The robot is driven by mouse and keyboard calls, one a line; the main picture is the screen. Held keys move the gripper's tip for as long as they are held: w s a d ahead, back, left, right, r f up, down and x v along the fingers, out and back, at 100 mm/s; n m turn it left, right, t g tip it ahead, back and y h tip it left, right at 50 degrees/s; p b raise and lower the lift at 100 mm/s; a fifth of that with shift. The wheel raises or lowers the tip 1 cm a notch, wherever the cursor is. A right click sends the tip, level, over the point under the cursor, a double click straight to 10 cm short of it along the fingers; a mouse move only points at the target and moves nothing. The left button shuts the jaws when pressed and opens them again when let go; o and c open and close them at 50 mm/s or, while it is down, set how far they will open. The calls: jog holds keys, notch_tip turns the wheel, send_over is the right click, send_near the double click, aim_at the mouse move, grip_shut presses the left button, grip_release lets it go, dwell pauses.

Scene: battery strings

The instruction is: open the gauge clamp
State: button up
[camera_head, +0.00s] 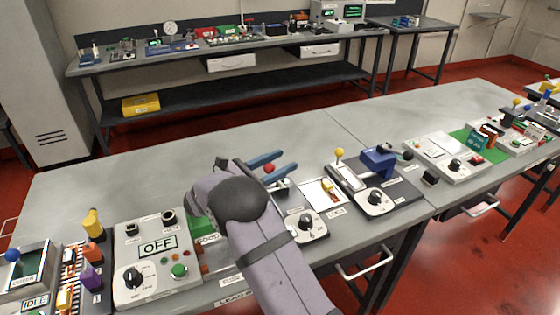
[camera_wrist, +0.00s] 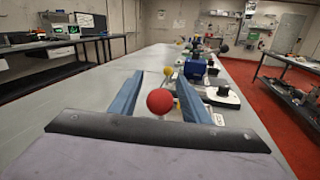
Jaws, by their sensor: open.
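I cannot read a label that names the gauge clamp. A red ball knob (camera_head: 269,168) shows between the two blue fingers of my open gripper (camera_head: 288,160). In the wrist view the red ball (camera_wrist: 160,102) is also between the spread fingers (camera_wrist: 160,76), near the palm, with a gap to each finger. The finger tips point away along the bench. What the red ball is mounted on is mostly hidden by my arm. To the right, a blue clamp-like block (camera_head: 378,158) with a black knob sits on a dark base, beside a yellow ball lever (camera_head: 339,153).
A white dial panel (camera_head: 309,226) and a white pad (camera_head: 320,194) lie to the right. The back of the bench (camera_head: 150,155) is clear.

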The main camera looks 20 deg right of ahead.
grip_shut()
jog(key=shift+d+r, duration=0.1)
jog(key=shift+d, duration=0.05)
jog(key=d+f+y+p, duration=0.1)
jog(key=d+y+p, duration=0.1)
jog(key=y+p, duration=0.1)
jog(key=d+m+g+y+p, duration=0.1)
jog(key=d+y+p, duration=0.1)
jog(key=y+p, duration=0.1)
jog(key=d+f+m+y+p, duration=0.1)
jog(key=d+y+p, duration=0.1)
jog(key=p, duration=0.3)
jog(key=shift+d+f+y, duration=0.3)
jog(key=shift+y, duration=0.4)
jog(key=shift+f, duration=0.2)
